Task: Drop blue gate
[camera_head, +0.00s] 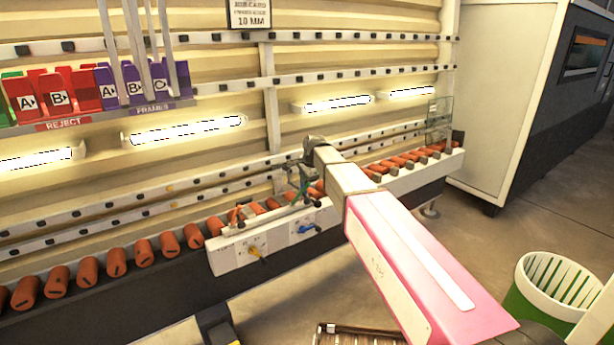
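A small blue handle (309,229) sticks out from the front of a white control box (237,256) on the roller conveyor. I cannot tell for sure whether it belongs to the blue gate. A similar yellow handle (256,251) sits to its left on the same box. My pink and white arm reaches in from the lower right. My gripper (302,186) is small and dark at its far end, above the box and a little above the blue handle, apart from it. Its fingers are too small to tell whether they are open or shut.
Orange rollers (115,263) run along the conveyor on both sides of the box. Red and purple bins (60,95) hang at upper left. A white and grey cabinet (510,90) stands at right. A green and white basket (555,285) stands at lower right, with bare floor behind it.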

